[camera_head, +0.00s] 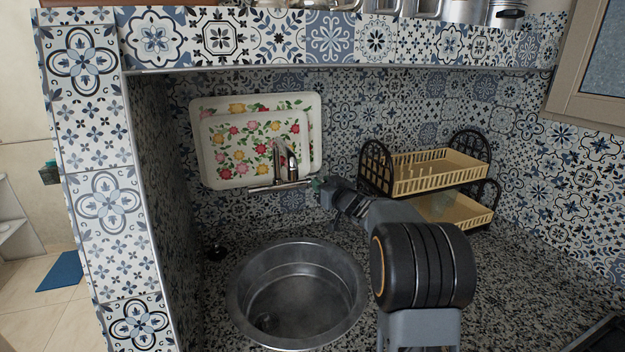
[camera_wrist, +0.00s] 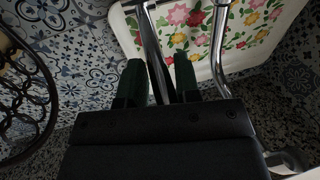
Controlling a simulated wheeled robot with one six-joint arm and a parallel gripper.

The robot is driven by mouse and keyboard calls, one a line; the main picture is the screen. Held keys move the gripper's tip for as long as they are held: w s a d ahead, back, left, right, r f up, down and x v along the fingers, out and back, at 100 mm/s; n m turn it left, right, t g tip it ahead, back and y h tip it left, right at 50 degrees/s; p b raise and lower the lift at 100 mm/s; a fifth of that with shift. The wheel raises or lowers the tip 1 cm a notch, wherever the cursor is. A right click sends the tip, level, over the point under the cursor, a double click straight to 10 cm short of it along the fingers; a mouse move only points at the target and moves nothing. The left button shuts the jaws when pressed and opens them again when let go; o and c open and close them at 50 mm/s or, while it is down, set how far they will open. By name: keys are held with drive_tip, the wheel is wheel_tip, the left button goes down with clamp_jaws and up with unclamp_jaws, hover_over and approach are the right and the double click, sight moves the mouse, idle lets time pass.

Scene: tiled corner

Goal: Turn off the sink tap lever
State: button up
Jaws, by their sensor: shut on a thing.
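The chrome sink tap (camera_head: 290,168) is mounted in front of a flowered tray, with a horizontal chrome body below it. My gripper (camera_head: 318,184) is at the right end of that body. In the wrist view my gripper's two dark green fingers (camera_wrist: 158,82) stand on either side of a thin chrome bar, which looks like the tap lever (camera_wrist: 150,35). The fingers are shut on it, though the contact is dark and partly hidden. A curved chrome tube of the tap (camera_wrist: 218,50) runs beside the right finger. I see no clear water stream.
The round steel sink (camera_head: 298,290) is below the tap. A flowered tray (camera_head: 210,150) leans on the tiled wall behind it. A two-tier dish rack (camera_head: 440,172) stands to the right, close to my arm. A tiled shelf edge (camera_head: 330,40) runs above.

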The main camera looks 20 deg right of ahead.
drive_tip(key=o, duration=0.6)
drive_tip(key=shift+a+f, duration=0.2)
drive_tip(key=shift+f, duration=0.05)
drive_tip(key=shift+d, duration=0.1)
drive_tip(key=shift+s, duration=0.1)
drive_tip(key=shift+s+d, duration=0.1)
drive_tip(key=shift+s, duration=0.15)
drive_tip(key=shift+s+d+r, duration=0.1)
drive_tip(key=shift+s+d, duration=0.15)
drive_tip(key=shift+s, duration=0.95)
drive_tip(key=shift+s+d+f, duration=0.1)
drive_tip(key=shift+s+d, duration=0.1)
drive_tip(key=shift+s, duration=1)
drive_tip(key=shift+s+d+r, duration=0.1)
drive_tip(key=shift+s+d, duration=0.15)
drive_tip(key=shift+s, duration=0.95)
